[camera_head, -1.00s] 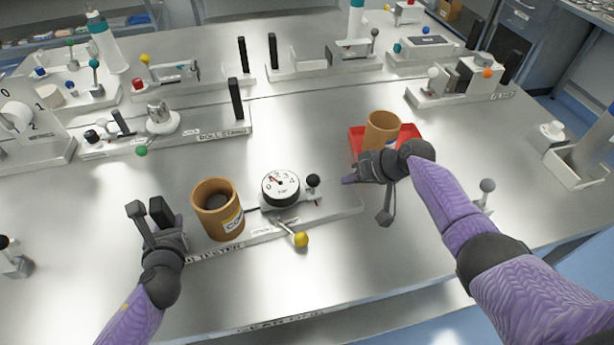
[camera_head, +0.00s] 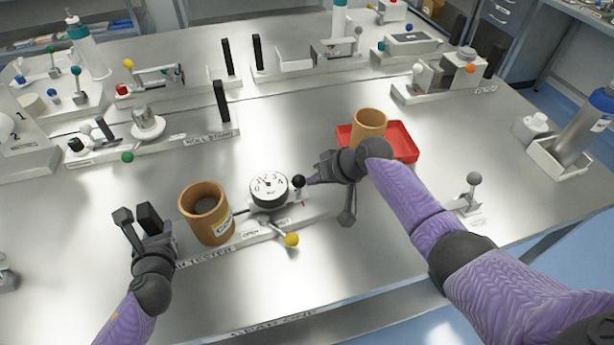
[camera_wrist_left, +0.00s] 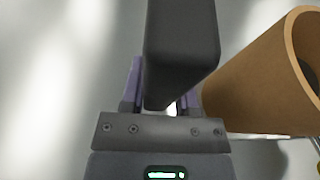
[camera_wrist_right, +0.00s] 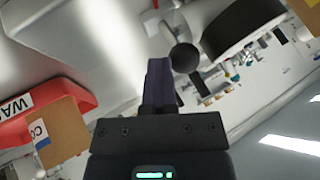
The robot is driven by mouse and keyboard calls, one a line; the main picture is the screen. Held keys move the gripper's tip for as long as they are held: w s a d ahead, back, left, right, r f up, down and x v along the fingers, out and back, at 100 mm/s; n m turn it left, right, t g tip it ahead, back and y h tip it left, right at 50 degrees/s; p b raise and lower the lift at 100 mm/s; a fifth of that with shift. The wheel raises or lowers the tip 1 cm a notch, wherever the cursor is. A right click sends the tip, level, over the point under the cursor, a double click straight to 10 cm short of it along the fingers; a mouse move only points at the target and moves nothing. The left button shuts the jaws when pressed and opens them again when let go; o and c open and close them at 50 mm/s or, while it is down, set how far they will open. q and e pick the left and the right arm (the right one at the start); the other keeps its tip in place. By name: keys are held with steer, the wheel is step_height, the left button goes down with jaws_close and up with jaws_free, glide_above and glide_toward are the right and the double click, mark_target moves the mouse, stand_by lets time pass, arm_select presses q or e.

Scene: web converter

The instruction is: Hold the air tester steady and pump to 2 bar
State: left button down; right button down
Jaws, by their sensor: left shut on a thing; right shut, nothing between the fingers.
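The air tester (camera_head: 245,240) lies on the steel table, with a round white gauge (camera_head: 269,188), a black ball knob (camera_head: 298,182) to its right and a yellow-ended lever (camera_head: 291,239) in front. The gauge needle points up and left, with its exact reading too small to tell. A brown core (camera_head: 206,213) stands at the tester's left part. My left gripper (camera_head: 150,238) is shut on the dark upright handle (camera_wrist_left: 182,40) at the tester's left end. My right gripper (camera_head: 314,178) is shut and empty, its fingertips close beside the black knob (camera_wrist_right: 183,57); contact is unclear.
A red tray (camera_head: 405,142) with another brown core (camera_head: 368,126) lies behind my right gripper. Other bench fixtures, including the roll stand (camera_head: 185,133), line the back and left. A grey-ball lever (camera_head: 473,185) stands at right. The front table edge is clear.

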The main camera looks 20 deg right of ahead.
steer(key=shift+a, duration=0.2)
steer(key=d, duration=0.4)
steer(key=shift+s+f, duration=0.3)
steer(key=shift+f, duration=0.1)
steer(key=v, duration=1)
steer(key=shift+d, duration=0.2)
